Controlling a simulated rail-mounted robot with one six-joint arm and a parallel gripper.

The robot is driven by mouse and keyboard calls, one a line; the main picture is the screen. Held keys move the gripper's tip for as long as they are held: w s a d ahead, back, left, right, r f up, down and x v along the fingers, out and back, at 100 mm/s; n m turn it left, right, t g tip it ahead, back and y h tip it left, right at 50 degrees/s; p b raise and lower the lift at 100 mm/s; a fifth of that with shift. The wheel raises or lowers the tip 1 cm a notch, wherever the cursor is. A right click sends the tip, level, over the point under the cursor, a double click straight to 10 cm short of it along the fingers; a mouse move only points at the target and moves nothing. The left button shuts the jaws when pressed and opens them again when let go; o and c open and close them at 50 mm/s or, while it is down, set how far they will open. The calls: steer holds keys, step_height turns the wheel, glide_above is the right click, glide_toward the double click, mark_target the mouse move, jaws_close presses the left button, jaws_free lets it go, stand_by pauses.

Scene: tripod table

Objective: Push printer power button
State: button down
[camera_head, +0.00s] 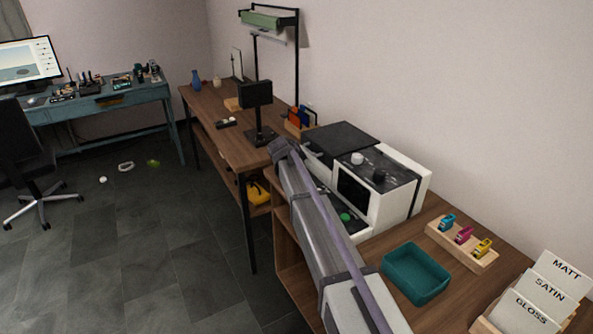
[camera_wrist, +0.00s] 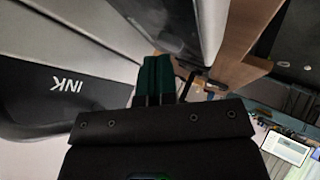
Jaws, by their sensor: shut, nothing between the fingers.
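The white and black printer (camera_head: 410,190) stands on the wooden bench against the right wall. A small round green button (camera_head: 346,217) shows low on its front, just right of my arm. The printer's top carries a white knob (camera_head: 357,158) and a black knob (camera_head: 379,176). In the wrist view, my gripper (camera_wrist: 155,62) has its dark green fingers together, with nothing between them. A pale and dark surface marked INK (camera_wrist: 67,85) is close on the left. No button shows in the wrist view, and contact cannot be told. My arm hides part of the printer's front in the head view.
A teal tray (camera_head: 416,272), a wooden holder with small coloured cartridges (camera_head: 463,246) and a rack of paper cards (camera_head: 535,297) stand right of the printer. A black stand-mounted screen (camera_head: 256,95) is beyond it. The floor (camera_head: 120,240) at left is mostly clear.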

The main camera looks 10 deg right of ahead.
steer(key=shift+f, duration=0.1)
steer(key=shift+r+p, duration=0.75)
step_height(320, 180, up, 6)
steer(key=p, duration=0.6)
steer(key=s+m+g+y+p, duration=0.3)
steer(key=s+g, duration=0.5)
steer(key=s, duration=3.5)
steer(key=shift+s+d+f+y+p, duration=0.15)
steer(key=shift+d+f+y+p, duration=0.25)
steer(key=shift+y+p, duration=0.3)
